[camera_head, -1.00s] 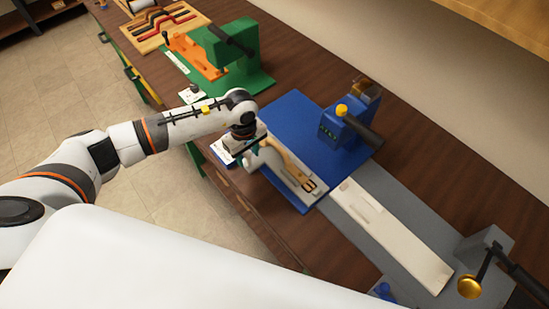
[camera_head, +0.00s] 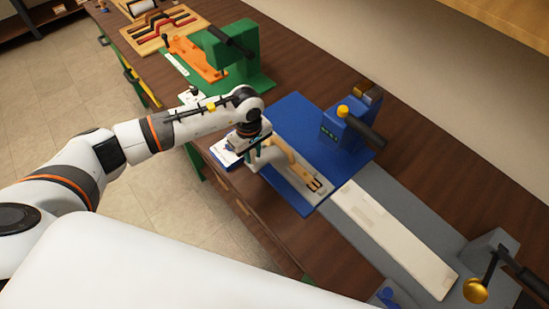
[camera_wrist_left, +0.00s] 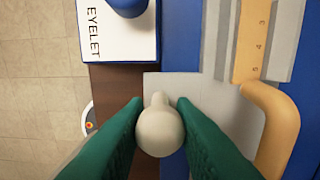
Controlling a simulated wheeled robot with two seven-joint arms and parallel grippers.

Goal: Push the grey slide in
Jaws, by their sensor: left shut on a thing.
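The grey slide (camera_head: 312,194) is a flat plate on the blue base of the middle station, with a tan strap (camera_head: 299,167) and its buckle lying along it. In the left wrist view the slide (camera_wrist_left: 205,92) shows with a pale rounded knob (camera_wrist_left: 160,131) at its near edge and the strap (camera_wrist_left: 271,122) to the right. My left gripper (camera_wrist_left: 160,128) is shut on this knob, a green finger on each side. In the head view the left gripper (camera_head: 256,154) is at the slide's outer edge, and my wrist partly hides the knob. My right gripper is not in view.
A blue press block with a black handle (camera_head: 362,131) stands behind the slide. A white EYELET box (camera_head: 226,152) is close left of the gripper. A long pale board (camera_head: 395,239) lies to the right. A green station (camera_head: 236,49) stands farther back. The bench's front edge is near.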

